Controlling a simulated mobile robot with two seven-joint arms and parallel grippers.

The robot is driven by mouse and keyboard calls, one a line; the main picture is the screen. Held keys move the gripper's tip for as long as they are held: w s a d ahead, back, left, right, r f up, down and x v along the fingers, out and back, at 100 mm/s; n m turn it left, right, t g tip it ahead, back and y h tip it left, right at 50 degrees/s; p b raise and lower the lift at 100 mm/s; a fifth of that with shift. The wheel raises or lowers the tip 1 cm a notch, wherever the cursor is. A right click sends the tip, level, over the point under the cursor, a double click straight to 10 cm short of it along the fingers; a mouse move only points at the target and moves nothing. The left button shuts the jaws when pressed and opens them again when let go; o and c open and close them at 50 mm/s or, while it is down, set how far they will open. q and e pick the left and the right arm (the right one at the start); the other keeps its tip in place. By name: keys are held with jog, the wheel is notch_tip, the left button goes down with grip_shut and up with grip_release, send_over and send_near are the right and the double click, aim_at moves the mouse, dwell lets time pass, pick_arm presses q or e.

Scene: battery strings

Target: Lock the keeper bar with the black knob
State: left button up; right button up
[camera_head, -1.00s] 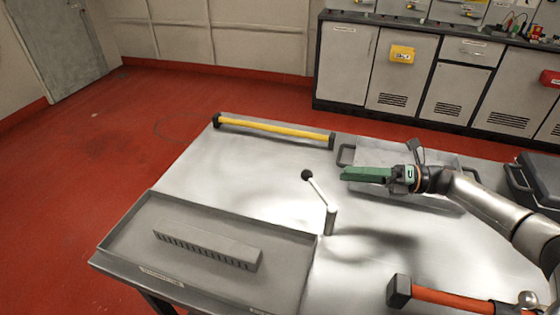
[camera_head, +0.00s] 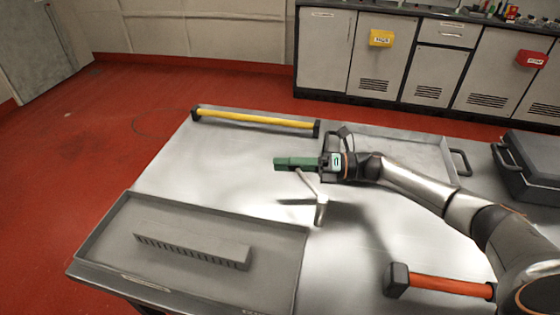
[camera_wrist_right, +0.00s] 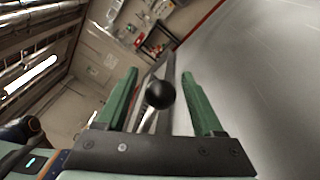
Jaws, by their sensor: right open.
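The black knob (camera_wrist_right: 160,95) shows in the right wrist view, between the two green fingers of my right gripper (camera_wrist_right: 160,90). The fingers stand apart, with gaps on both sides of it. In the head view my right gripper (camera_head: 278,163) points left over the upper end of the pale lever (camera_head: 308,186) and hides the knob. The lever slants down to a short upright post (camera_head: 320,212) on the metal table. A grey slotted bar (camera_head: 190,248) lies in the shallow tray (camera_head: 125,208) at the front left; I cannot tell whether this is the keeper bar. My left gripper is out of view.
A yellow bar (camera_head: 255,118) with black ends runs along the back table edge. An orange-red bar (camera_head: 450,286) lies at the front right. Another tray (camera_head: 400,134) lies behind my right arm, and a dark case (camera_head: 535,155) stands at the far right. The table's middle left is clear.

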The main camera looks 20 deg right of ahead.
jog(key=shift+w+a, duration=0.35)
jog(key=shift+a, duration=0.3)
grip_shut()
dwell(1.0)
